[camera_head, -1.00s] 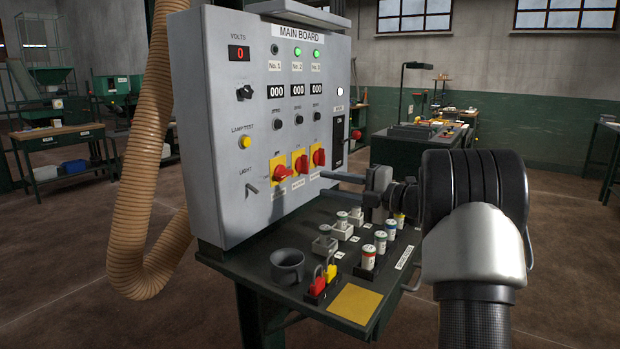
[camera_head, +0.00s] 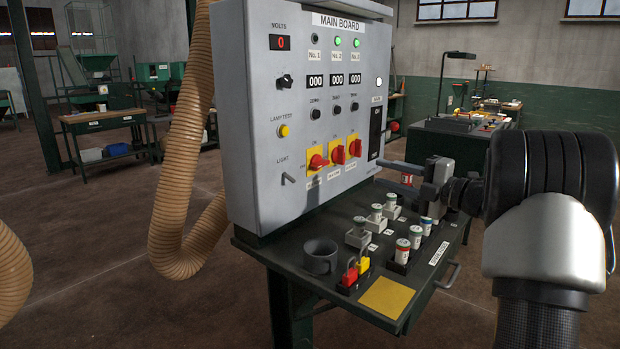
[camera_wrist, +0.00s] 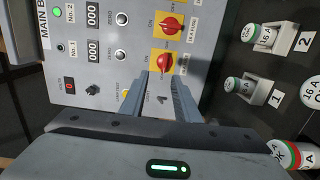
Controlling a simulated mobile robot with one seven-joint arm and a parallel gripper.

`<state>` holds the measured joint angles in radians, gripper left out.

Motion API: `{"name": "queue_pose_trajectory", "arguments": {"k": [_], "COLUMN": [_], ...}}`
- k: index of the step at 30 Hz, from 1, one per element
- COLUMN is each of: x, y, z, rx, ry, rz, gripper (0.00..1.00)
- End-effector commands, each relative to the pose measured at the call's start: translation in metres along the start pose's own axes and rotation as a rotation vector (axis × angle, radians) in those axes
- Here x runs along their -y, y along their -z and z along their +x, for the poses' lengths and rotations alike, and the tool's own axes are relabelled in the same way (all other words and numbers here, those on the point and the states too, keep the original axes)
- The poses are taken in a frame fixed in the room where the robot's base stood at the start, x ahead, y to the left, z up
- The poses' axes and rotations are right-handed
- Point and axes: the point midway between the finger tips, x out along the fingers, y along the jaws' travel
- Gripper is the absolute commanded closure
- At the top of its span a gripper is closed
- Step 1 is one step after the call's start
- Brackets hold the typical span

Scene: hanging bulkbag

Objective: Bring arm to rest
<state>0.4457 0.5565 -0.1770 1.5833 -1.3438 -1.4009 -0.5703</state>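My gripper (camera_head: 400,177) is at the right of the grey main board (camera_head: 250,130) in the head view, above the right part of the dark desk shelf. Its two fingers point left. In the wrist view the fingers (camera_wrist: 157,103) stand apart, with the grey panel and its small light lever seen beyond the gap. Nothing is held between them. My arm is raised at the right of the picture.
On the desk (camera_head: 290,258) stand a dark cup (camera_head: 320,257), red and yellow padlocks (camera_head: 356,271), several fuses (camera_head: 402,252) and fuse holders (camera_head: 358,234). A tan hose (camera_head: 180,170) hangs at left. The floor in front of the desk looks clear.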

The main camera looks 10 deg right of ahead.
Motion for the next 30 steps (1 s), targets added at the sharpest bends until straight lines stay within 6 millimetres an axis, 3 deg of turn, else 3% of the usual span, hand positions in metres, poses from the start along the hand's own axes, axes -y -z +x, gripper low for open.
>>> {"name": "queue_pose_trajectory", "arguments": {"k": [3, 6, 9, 11, 14, 21, 30], "x": [-0.051, -0.092, -0.115, -0.118, -0.106, -0.018, 0.075], "y": [-0.004, -0.005, 0.005, 0.017, 0.051, 0.168, 0.316], "z": [0.012, 0.008, -0.011, -0.027, -0.058, -0.132, -0.198], "rx": [0.179, 0.389, 0.588, 0.696, 0.856, 1.139, 1.331], "ry": [-0.04, -0.084, -0.123, -0.137, -0.14, -0.018, 0.246], "rz": [0.055, 0.176, 0.35, 0.473, 0.7, 1.222, 1.641], "gripper": [0.71, 0.71, 0.71, 0.71, 0.71, 0.71, 0.71]}}
